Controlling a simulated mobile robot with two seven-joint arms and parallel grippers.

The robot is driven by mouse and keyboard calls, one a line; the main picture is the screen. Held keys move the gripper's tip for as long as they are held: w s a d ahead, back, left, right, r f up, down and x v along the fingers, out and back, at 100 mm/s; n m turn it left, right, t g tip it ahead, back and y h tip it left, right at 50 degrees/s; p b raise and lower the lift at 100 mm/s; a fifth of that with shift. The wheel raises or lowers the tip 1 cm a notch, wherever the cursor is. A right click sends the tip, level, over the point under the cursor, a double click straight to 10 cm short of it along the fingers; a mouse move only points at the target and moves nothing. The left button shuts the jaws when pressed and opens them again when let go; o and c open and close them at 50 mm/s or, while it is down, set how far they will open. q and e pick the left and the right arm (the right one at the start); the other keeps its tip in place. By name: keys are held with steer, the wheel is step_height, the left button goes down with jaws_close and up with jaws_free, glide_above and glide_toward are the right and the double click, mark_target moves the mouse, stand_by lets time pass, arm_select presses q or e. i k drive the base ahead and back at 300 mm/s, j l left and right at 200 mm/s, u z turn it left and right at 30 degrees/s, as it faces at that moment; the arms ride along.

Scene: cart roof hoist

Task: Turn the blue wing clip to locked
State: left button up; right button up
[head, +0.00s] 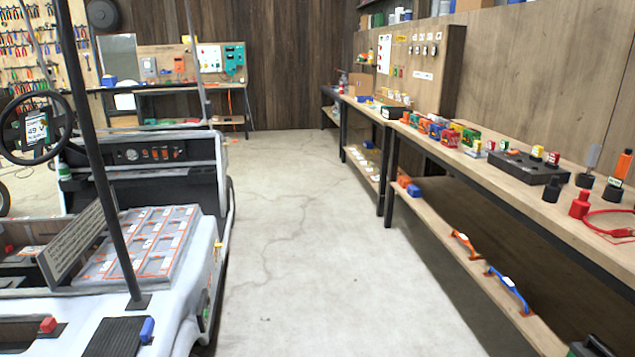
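A small blue upright piece (147,330), which looks like the blue wing clip, stands at the rear right corner of the white cart (172,312), beside a dark ribbed pad (113,338). It is too small to tell its turn position or any lock mark. A similar red piece (47,325) sits farther left on the cart's rear edge. A dark part at the bottom right edge looks like the tip of my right gripper (594,347), below the right bench and far from the clip. Its fingers are cut off. My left gripper is out of view.
A black roof post (105,180) rises from the cart near the blue piece. A battery pack (150,240) and steering wheel (35,127) are farther forward. The right bench (480,165) holds several parts; its lower shelf has handles (508,289). The concrete aisle (300,260) is clear.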

mark_target(147, 331)
steer(key=u, duration=1.25)
steer(key=i+l+z, duration=0.25)
steer(key=i, duration=0.2)
steer(key=i+l+z, duration=0.1)
steer(key=i+z, duration=0.2)
steer(key=i, duration=0.1)
